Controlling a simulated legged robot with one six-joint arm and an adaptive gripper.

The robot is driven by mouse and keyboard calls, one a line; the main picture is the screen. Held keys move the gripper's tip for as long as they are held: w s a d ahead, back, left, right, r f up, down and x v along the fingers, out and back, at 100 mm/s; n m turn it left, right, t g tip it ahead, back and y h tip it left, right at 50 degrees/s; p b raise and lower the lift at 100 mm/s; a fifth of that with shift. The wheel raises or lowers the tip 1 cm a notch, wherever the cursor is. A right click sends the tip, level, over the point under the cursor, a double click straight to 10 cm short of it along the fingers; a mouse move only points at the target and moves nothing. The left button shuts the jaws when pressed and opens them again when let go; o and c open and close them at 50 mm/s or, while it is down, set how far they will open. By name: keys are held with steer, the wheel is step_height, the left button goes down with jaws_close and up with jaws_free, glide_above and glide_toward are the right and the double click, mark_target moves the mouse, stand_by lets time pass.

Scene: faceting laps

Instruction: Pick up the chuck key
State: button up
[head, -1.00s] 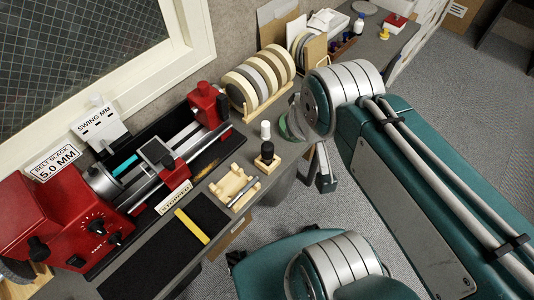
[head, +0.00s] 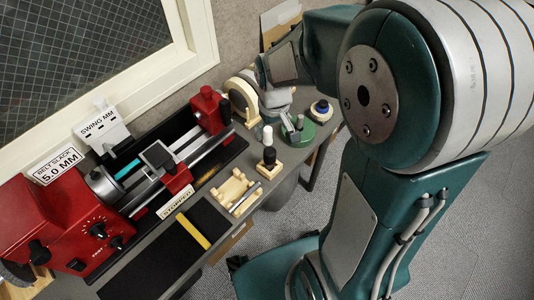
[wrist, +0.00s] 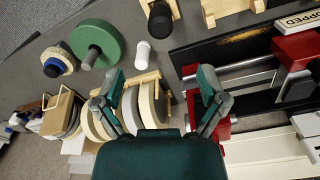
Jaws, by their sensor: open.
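A slim grey metal rod (head: 246,201), which looks like the chuck key, lies along the front side of a pale wooden cradle (head: 228,187) on the bench. It is small, and I cannot make out its ends. In the wrist view only part of the cradle (wrist: 228,8) shows at the top edge, and the rod is out of view. My gripper (wrist: 160,82) is open and empty, above the bench by the disc rack. In the head view my gripper (head: 282,110) is beyond the cradle, well apart from the rod, and partly hidden by my arm.
A red lathe (head: 205,108) stands along the wall. Near the cradle are a black-topped piece on a wooden block (head: 269,158) and a white bottle (head: 267,134). A green disc with a grey post (wrist: 97,42) and a disc rack (wrist: 163,108) are close to my gripper. A black mat (head: 165,255) lies in front.

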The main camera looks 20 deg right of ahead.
mark_target(270, 151)
steer(key=f, duration=0.1)
steer(key=w+f, duration=0.1)
steer(key=f, duration=0.1)
steer(key=shift+f+g, duration=0.15)
steer(key=shift+g, duration=0.15)
step_height(270, 151, down, 10)
steer(key=shift+w+f, duration=0.15)
steer(key=shift+f, duration=0.05)
steer(key=c, duration=1.3)
